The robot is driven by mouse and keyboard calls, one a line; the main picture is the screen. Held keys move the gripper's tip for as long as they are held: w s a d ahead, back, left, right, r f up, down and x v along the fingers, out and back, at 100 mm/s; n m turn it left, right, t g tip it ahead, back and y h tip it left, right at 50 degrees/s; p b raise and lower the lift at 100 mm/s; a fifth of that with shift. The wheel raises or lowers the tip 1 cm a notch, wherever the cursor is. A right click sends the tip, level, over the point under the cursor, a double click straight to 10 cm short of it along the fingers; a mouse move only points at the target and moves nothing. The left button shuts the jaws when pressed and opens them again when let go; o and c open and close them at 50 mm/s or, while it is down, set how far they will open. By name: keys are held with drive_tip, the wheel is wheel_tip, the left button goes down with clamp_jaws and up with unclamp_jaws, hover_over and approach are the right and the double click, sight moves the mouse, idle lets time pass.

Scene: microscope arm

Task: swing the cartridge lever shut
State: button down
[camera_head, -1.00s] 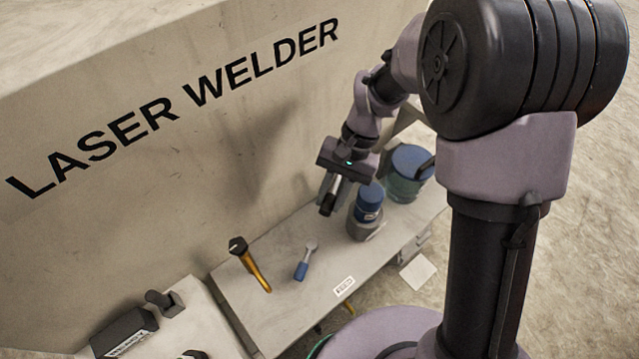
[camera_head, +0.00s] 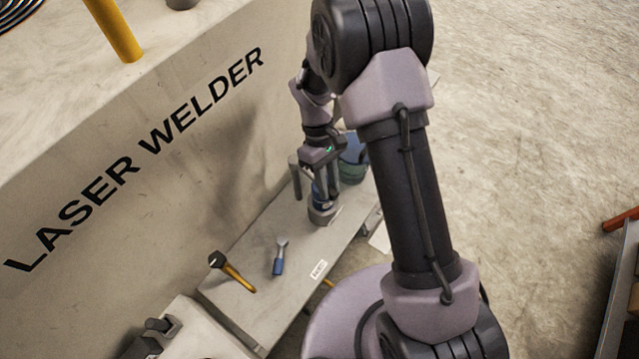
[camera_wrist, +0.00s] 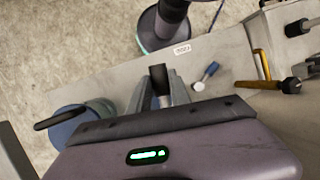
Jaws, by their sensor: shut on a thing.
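My gripper (camera_head: 322,188) points down at the far end of the bench, close over a blue capped cylinder in a grey round holder (camera_head: 323,216). In the wrist view my gripper (camera_wrist: 165,92) has its fingers closed around a dark-tipped, pale rod-like part, which I take for the cartridge lever (camera_wrist: 158,76). My fingers and palm hide most of it, and its hinge does not show. A dark upright piece (camera_head: 297,183) shows just left of the gripper; I cannot tell whether it is the same part.
A yellow lever with a black knob (camera_head: 232,271) and a small blue-handled tool (camera_head: 279,259) are on the bench (camera_head: 250,300) nearer the front. A blue bucket (camera_wrist: 72,125) stands beside the gripper. The welder wall (camera_head: 150,160) rises at left.

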drive_tip(key=shift+w+d+n+h+p, duration=0.4)
drive_tip(key=shift+w+d+n+p, duration=0.25)
drive_tip(key=shift+n, duration=0.25)
drive_tip(key=shift+w, duration=0.15)
drive_tip(key=c, duration=1.2)
unclamp_jaws()
drive_tip(key=shift+r, duration=0.1)
drive_tip(key=p+v, duration=0.1)
drive_tip(key=v, duration=0.6)
drive_tip(key=shift+r, duration=0.2)
